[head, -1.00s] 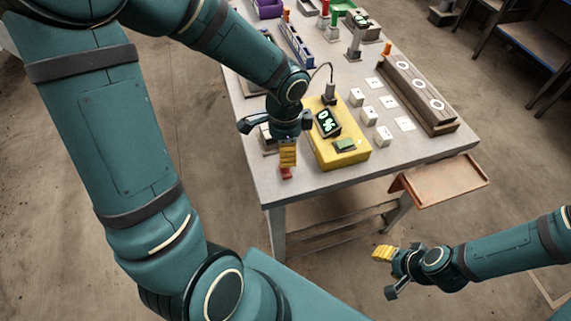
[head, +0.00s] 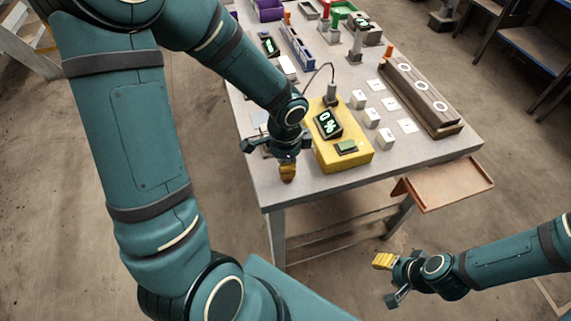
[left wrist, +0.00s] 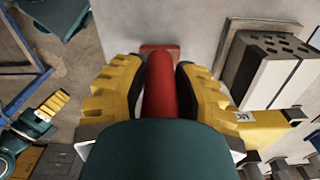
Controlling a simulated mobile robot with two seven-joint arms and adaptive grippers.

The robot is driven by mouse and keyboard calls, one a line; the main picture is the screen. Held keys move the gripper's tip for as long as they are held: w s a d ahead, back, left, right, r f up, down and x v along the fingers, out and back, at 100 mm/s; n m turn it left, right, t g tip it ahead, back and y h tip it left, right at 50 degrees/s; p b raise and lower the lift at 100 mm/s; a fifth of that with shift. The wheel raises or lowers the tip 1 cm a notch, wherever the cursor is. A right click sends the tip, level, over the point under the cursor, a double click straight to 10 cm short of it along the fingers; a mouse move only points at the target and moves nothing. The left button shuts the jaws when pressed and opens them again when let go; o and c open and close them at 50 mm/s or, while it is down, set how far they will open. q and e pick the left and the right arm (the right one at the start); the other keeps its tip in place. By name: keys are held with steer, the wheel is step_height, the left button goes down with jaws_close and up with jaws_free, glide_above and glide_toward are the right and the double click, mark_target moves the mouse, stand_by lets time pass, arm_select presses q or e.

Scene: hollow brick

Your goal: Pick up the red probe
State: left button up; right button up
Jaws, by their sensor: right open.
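The red probe (left wrist: 160,88) shows in the left wrist view as a red shaft with a wider flat red end (left wrist: 160,48) against the grey table surface. My left gripper (left wrist: 161,78) has its yellow fingers on both sides of the shaft, dark pads against it, and looks shut on it. Its near part is hidden by my gripper's body. In the head view my left gripper (head: 287,172) is at the table's near left corner, and the probe is hidden behind the fingers. My right gripper (head: 388,281) is open and empty, off the table at lower right.
A yellow box (head: 341,153) with a "0 %" display stands just right of my left gripper. White blocks (head: 371,117), a wooden rack (head: 420,102) and several bins fill the table behind. An orange-brown tray (head: 447,184) juts from the table's right front. The front strip is clear.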

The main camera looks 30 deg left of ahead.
arm_select(q)
jaws_close()
step_height(320, 180, up, 10)
steer(key=p, duration=0.3)
jaws_free()
jaws_close()
